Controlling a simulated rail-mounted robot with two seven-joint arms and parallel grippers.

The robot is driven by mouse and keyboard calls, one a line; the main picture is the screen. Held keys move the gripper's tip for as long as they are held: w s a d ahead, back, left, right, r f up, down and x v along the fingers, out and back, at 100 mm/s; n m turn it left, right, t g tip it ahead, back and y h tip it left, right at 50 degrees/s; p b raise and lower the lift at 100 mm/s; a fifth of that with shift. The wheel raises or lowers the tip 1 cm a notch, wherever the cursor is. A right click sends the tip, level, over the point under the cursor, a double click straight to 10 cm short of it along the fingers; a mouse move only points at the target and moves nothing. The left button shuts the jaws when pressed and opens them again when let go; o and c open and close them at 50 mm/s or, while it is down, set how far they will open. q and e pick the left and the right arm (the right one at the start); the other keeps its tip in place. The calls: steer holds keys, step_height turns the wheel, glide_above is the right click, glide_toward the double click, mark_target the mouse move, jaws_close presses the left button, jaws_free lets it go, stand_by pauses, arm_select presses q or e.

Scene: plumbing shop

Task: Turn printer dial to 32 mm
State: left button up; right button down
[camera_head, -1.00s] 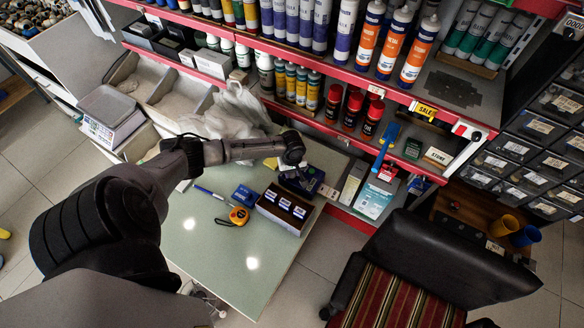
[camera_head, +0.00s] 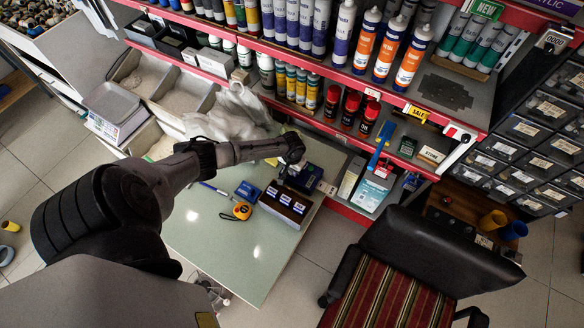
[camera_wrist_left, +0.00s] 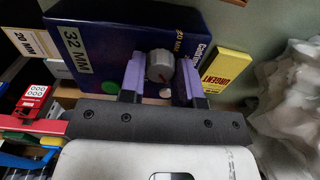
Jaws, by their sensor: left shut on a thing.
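The label printer (camera_head: 304,179) is a dark blue box at the back right of the green table in the head view. In the left wrist view the printer (camera_wrist_left: 95,35) shows a pale "32 MM" label (camera_wrist_left: 74,50) on its left and a yellow "20 MM" label (camera_wrist_left: 179,42) right of the dial. The grey round dial (camera_wrist_left: 158,66) sits between the purple fingers of my left gripper (camera_wrist_left: 161,77), which is shut on it. A green button (camera_wrist_left: 112,88) is left of the fingers. I cannot tell where the dial points. My right gripper is not in view.
On the table (camera_head: 215,243) lie a yellow tape measure (camera_head: 241,210), a small blue box (camera_head: 247,190) and a dark tray (camera_head: 285,204) with white labels. Plastic bags (camera_head: 235,112) lie behind my arm. Shelves (camera_head: 330,75) rise behind; a chair (camera_head: 425,260) stands right.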

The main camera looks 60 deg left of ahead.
arm_select(q)
steer(key=shift+m, duration=0.5)
steer(key=o, duration=0.9)
steer(key=shift+r+p, duration=0.3)
steer(key=shift+r, duration=0.25)
step_height(320, 180, up, 13)
steer(key=shift+f+p, duration=0.15)
steer(key=shift+p, duration=0.7)
